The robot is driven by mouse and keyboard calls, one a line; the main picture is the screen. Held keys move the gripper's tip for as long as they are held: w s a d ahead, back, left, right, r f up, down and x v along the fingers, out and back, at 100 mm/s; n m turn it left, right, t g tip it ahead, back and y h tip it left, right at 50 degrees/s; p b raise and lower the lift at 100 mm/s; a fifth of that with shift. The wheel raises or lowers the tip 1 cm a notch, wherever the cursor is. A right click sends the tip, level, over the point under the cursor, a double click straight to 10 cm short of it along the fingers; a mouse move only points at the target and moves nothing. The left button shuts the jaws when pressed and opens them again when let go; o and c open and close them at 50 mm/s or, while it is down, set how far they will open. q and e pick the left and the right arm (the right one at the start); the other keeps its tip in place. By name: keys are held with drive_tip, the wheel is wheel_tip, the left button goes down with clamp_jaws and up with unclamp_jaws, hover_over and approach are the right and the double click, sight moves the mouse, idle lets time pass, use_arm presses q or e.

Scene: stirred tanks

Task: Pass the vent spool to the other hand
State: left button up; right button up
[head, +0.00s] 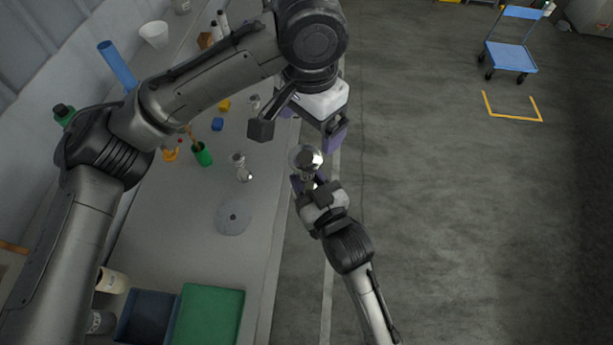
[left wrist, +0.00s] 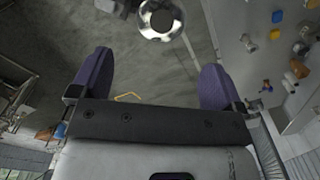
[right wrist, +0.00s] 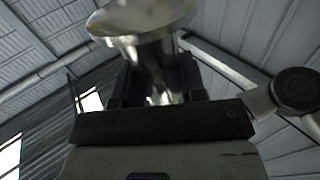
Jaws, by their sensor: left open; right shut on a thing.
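The vent spool (head: 305,158) is a shiny metal piece with a round flanged end. My right gripper (head: 309,184) is shut on it and holds it up beside the bench edge. In the right wrist view the spool (right wrist: 150,45) rises from between the fingers, its wide flange at the top. My left gripper (head: 300,122) is open and empty, above the spool in the head view and apart from it. In the left wrist view the spool's ring-shaped end (left wrist: 161,18) shows beyond the two spread purple fingers (left wrist: 155,80).
The bench (head: 190,255) on the left carries another small metal fitting (head: 241,168), a grey disc (head: 233,218), a green cup (head: 203,154), small coloured blocks and a green tray (head: 208,315). A blue cart (head: 511,55) stands far right. The floor right of my arms is clear.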

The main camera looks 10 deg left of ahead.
use_arm(q)
drive_tip(key=shift+w+r, duration=0.1)
drive_tip(key=shift+r, duration=0.05)
drive_tip(key=shift+w+a, duration=0.15)
drive_tip(key=shift+w, duration=0.1)
drive_tip(key=w+a+f+m+t+h, duration=0.1)
drive_tip(key=w+a+f+t+h, duration=0.15)
drive_tip(key=w+a+f, duration=0.45)
drive_tip(key=s+a+f+n, duration=0.1)
drive_tip(key=s+a+f, duration=0.2)
drive_tip(key=f, duration=0.8)
drive_tip(key=s+a+f+n+t, duration=0.1)
drive_tip(key=s+f+n, duration=0.2)
drive_tip(key=s+f, duration=1)
drive_tip(key=s+a+f+n+y, duration=0.1)
drive_tip(key=s+a+f, duration=0.1)
drive_tip(key=s, duration=0.7)
drive_tip(key=s+a+f+n+y, duration=0.1)
drive_tip(key=s+a, duration=0.4)
drive_tip(key=s, duration=0.5)
wheel_tip(320, 180, down, 2)
drive_tip(key=shift+s+a+f+n, duration=0.15)
drive_tip(key=shift+s+n, duration=0.15)
drive_tip(key=shift+n, duration=0.2)
